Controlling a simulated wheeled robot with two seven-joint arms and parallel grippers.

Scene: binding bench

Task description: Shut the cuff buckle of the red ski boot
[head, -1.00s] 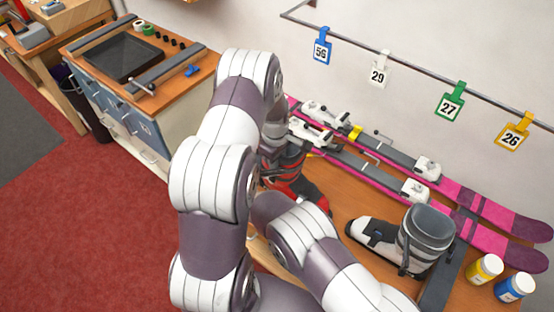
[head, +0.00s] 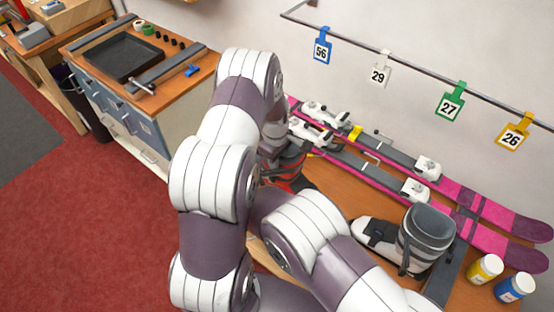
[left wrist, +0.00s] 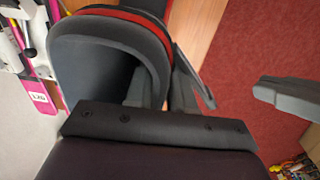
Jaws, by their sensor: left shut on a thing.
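The red ski boot (head: 299,182) stands on the bench in the head view, mostly hidden behind my arms. In the left wrist view its dark grey cuff and liner (left wrist: 95,60) fill the upper left, with a red band (left wrist: 150,28) along the edge. A thin grey lever-like part (left wrist: 208,97) sticks out beside the cuff. My left gripper (head: 275,140) is at the boot's top, shut on the boot, with the contact largely hidden. The cuff buckle's state cannot be made out. My right arm crosses in front of the boot; its gripper is hidden.
A grey and white boot (head: 425,235) stands to the right. Pink skis (head: 480,205) lie behind along the wall. Yellow (head: 485,268) and blue (head: 515,287) jars stand at the right. A grey part (left wrist: 285,92) of unclear identity juts in at the wrist view's right.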

